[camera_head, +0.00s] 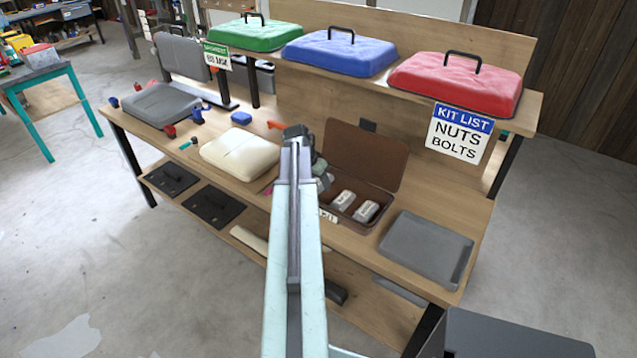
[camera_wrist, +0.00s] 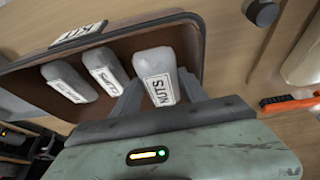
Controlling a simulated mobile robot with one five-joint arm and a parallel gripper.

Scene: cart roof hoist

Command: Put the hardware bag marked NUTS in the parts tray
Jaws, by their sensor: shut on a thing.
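The grey bag marked NUTS (camera_wrist: 155,72) stands between the fingers of my gripper (camera_wrist: 158,92) in the wrist view, and the gripper is shut on it. In the head view my gripper (camera_head: 320,178) is at the left part of an open brown case (camera_head: 372,156); my arm hides the held bag there. I cannot tell whether the bag is clear of the case floor. The grey parts tray (camera_head: 428,250), apparently empty, lies right of the case.
A KIT LIST sign (camera_head: 460,132) reads NUTS, BOLTS. Green (camera_head: 250,34), blue (camera_head: 340,52) and red (camera_head: 456,86) lidded covers stand on the upper shelf. A cream cushion-like piece (camera_head: 240,152) lies left of my arm. Bare bench top lies between case and tray.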

